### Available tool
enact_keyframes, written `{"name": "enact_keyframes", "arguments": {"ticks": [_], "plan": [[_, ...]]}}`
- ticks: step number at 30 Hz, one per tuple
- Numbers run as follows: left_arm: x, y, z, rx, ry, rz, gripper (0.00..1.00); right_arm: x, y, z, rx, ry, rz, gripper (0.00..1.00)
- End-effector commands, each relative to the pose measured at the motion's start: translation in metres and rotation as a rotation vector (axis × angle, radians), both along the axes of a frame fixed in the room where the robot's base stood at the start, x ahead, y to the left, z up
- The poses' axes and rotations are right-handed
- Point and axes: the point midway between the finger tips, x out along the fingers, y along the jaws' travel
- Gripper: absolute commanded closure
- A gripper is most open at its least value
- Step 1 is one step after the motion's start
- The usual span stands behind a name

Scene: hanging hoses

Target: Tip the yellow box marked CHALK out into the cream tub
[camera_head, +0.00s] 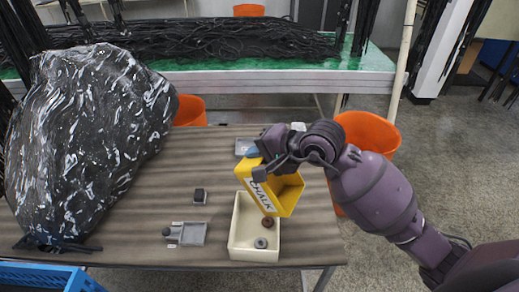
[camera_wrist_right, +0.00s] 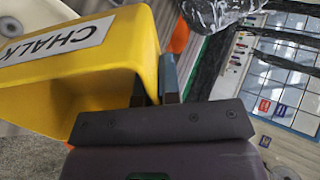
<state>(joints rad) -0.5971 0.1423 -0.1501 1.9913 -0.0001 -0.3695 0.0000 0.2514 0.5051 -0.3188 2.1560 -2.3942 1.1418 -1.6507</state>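The yellow box (camera_head: 284,196) marked CHALK is tilted above the cream tub (camera_head: 236,240), its open side facing right and toward the camera in the head view. My right gripper (camera_head: 257,162) is shut on the edge of the box. The wrist view shows the fingers (camera_wrist_right: 158,85) pinching the wall of the yellow box (camera_wrist_right: 110,65), with the label upside down. The tub stands on the table below the box. A grey ring-like piece (camera_head: 260,243) and a brown round piece (camera_head: 266,222) lie in the tub. My left gripper is not in view.
A large black-and-white speckled sack (camera_head: 90,140) fills the table's left side. Orange bins (camera_head: 372,132) stand behind the table. A blue crate (camera_head: 40,276) is at the lower left.

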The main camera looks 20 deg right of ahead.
Motion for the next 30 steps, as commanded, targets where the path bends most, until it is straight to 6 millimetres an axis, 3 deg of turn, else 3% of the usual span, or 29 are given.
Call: {"name": "enact_keyframes", "arguments": {"ticks": [6, 12, 19, 30], "plan": [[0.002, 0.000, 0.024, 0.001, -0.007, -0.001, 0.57, 0.006, 0.006, 0.006, -0.060, 0.057, 0.005, 1.00], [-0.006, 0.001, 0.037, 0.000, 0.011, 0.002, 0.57, 0.016, 0.016, -0.002, -0.198, 0.193, 0.003, 1.00], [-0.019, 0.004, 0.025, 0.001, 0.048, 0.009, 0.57, 0.026, 0.026, -0.013, -0.330, 0.325, 0.003, 1.00], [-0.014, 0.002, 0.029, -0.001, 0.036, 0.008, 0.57, 0.042, 0.041, -0.023, -0.535, 0.525, -0.001, 1.00]]}}
